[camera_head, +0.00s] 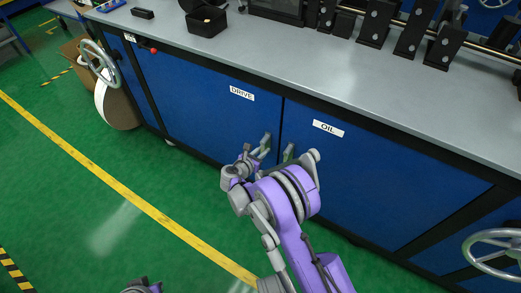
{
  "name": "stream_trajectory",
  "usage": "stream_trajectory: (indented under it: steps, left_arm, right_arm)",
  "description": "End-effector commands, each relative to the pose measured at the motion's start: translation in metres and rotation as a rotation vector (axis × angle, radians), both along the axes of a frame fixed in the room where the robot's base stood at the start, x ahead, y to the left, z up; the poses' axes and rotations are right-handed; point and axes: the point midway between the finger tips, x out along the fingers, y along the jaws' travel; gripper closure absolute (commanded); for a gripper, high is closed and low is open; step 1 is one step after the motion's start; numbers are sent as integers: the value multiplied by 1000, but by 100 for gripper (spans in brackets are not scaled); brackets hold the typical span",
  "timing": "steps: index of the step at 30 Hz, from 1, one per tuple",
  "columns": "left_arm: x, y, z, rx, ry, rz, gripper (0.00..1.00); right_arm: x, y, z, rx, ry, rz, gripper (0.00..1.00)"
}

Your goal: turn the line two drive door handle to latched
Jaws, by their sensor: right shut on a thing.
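The blue door labelled DRIVE (200,100) is flush with the bench front, left of the door labelled OIL (370,170). The grey drive door handle (265,144) is near that door's right edge and looks slanted, its lower end partly hidden by my gripper. My right gripper (250,157) is shut on the handle at its lower left; the fingers are small and partly covered by the wrist. A second grey handle (289,152) is close by on the oil door. Only a small part of my left arm or gripper (142,287) shows at the bottom edge.
The grey worktop (300,60) above carries black rollers and blocks at right and a black open box (206,21). Handwheels stand at left (99,64) and lower right (494,250). Green floor with a yellow line is free at left.

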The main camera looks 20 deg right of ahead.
Motion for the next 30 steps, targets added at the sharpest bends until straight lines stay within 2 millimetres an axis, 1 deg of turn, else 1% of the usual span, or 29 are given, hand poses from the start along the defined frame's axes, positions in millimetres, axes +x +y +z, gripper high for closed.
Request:
stream_trajectory:
  steps: [7,19,20,24,25,30]
  left_arm:
    - [0,0,0,0,0,0,100]
    - [0,0,0,0,0,0,100]
    - [0,0,0,0,0,0,100]
    - [0,0,0,0,0,0,100]
    - [0,0,0,0,0,0,100]
    - [0,0,0,0,0,0,100]
  right_arm:
    - [-2,-2,0,-31,38,0,100]
    - [-2,-2,0,-34,42,-1,100]
    - [-2,-2,0,-34,42,-1,78]
    - [-2,-2,0,-34,42,-1,53]
    - [-2,-2,0,-34,42,-1,50]
    - [-2,-2,0,-34,41,-1,50]
